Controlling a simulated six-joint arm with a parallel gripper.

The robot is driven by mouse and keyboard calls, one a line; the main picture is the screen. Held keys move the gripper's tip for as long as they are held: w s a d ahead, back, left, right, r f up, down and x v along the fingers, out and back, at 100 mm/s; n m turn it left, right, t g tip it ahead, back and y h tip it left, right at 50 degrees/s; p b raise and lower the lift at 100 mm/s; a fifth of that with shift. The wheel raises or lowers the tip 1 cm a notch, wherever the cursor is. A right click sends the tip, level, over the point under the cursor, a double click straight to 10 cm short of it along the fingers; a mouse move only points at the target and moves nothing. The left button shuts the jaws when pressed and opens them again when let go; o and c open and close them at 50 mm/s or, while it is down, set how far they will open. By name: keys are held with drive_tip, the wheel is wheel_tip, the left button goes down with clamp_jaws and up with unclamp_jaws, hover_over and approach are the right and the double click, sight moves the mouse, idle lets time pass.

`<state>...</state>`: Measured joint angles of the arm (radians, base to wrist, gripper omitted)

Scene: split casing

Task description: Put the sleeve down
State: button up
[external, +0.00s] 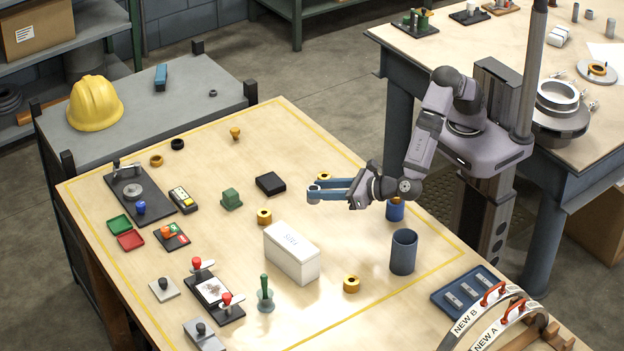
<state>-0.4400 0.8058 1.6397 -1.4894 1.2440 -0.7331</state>
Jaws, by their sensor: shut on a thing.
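My gripper (314,189) reaches left from the arm, above the middle of the table. A blue cylinder (395,210) with a brass top stands below the arm.
A white box (292,252) stands in front of the gripper. A black block (270,183) and a green block (231,199) lie to its left. A dark blue cup (403,251) and a blue tray (455,307) are at the right. Bare tabletop shows between these things.

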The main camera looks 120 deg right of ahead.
drive_tip(key=s+a+r+n+t+y+b, duration=0.1)
drive_tip(key=a+n+t+y+b, duration=0.1)
drive_tip(key=a+b, duration=0.45)
drive_tip(key=s+a+r+n+t+y+b, duration=0.1)
drive_tip(key=a+b, duration=0.3)
drive_tip(key=a, duration=0.5)
drive_tip(key=s+a+f+n+t+y+b, duration=0.1)
drive_tip(key=s+b, duration=0.3)
drive_tip(key=s, duration=0.5)
drive_tip(key=shift+a+f+n+t+y, duration=0.25)
drive_tip(key=shift+n+t+y, duration=0.05)
drive_tip(key=shift+n+y, duration=0.45)
drive_tip(key=shift+w+f, duration=0.1)
drive_tip(key=shift+f, duration=4.9)
drive_tip(key=shift+f, duration=0.15)
